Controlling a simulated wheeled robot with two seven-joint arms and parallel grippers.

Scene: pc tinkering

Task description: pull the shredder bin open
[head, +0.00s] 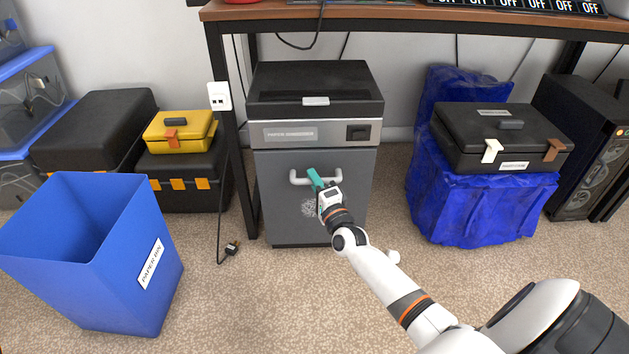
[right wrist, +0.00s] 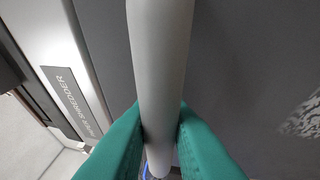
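The paper shredder (head: 315,110) stands under the desk, with a black top and a grey front. Its bin (head: 278,215) is the grey lower front, which looks flush with the body. A pale horizontal handle (head: 297,178) is on the bin's upper part. My right gripper (head: 314,178) is at the handle, its green fingers on the handle's middle. In the right wrist view the handle bar (right wrist: 160,60) runs between the two fingers, which appear pressed against both sides. The fingers hide part of the handle. My left gripper is not in view.
A blue paper bin (head: 110,250) stands at the left front. Black and yellow toolboxes (head: 181,132) are left of the shredder. A black case (head: 500,140) rests on a blue-covered block at right. A plug (head: 231,248) lies on the carpet. The carpet before the shredder is clear.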

